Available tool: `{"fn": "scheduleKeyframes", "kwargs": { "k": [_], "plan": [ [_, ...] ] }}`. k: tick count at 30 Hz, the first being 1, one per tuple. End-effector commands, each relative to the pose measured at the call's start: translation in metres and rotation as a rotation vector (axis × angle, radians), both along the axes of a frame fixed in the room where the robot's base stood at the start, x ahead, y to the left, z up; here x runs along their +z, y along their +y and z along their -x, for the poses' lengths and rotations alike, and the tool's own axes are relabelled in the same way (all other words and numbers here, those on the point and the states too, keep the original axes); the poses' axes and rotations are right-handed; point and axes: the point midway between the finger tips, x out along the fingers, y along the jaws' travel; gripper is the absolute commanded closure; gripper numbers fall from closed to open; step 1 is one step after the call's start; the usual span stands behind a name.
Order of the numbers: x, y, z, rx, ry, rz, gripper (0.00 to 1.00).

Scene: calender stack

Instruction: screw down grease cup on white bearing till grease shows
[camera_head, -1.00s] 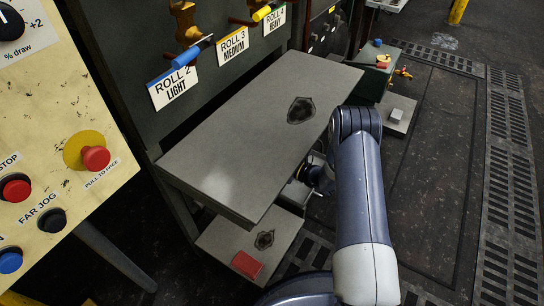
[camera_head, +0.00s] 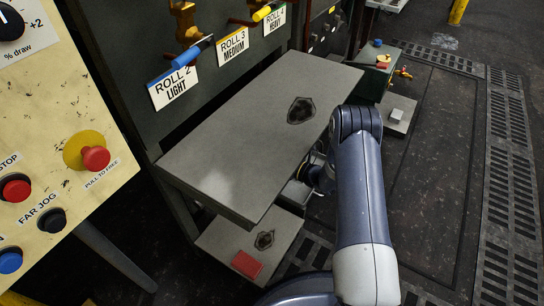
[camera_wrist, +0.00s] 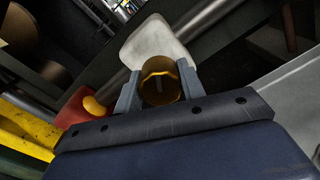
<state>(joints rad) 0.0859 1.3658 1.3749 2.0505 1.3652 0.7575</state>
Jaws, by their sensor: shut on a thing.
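In the wrist view, my gripper (camera_wrist: 160,92) has its two grey fingers shut on an amber-brown, rounded grease cup (camera_wrist: 161,78). The white bearing (camera_wrist: 160,42) is a pale block just beyond the cup, with the cup in front of its lower part. The cup hides where the two meet, and I cannot see any grease. In the head view, my arm reaches down beside the grey shelf and my gripper is mostly hidden behind the arm and the shelf edge.
In the wrist view, a red block with a yellow cap (camera_wrist: 94,106) and a yellow bar (camera_wrist: 28,130) are close at left. In the head view, the grey shelf (camera_head: 235,150) stands left of my arm, above a lower plate (camera_head: 225,238) with a red block (camera_head: 246,264).

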Motion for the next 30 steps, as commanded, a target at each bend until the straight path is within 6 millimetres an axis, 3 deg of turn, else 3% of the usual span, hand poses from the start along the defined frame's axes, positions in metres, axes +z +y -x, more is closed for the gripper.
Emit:
{"fn": "scheduleKeyframes", "kwargs": {
  "k": [10,24,25,30],
  "plan": [
    [-0.0004,-0.0002,0.0003,0.000,0.103,-0.067,0.85],
    [-0.0006,-0.0002,0.0003,-0.001,0.116,-0.074,0.85],
    [-0.0006,-0.0002,0.0003,-0.001,0.116,-0.074,0.61],
    [-0.0004,-0.0001,0.0002,0.000,0.114,-0.074,0.47]
  ]
}}
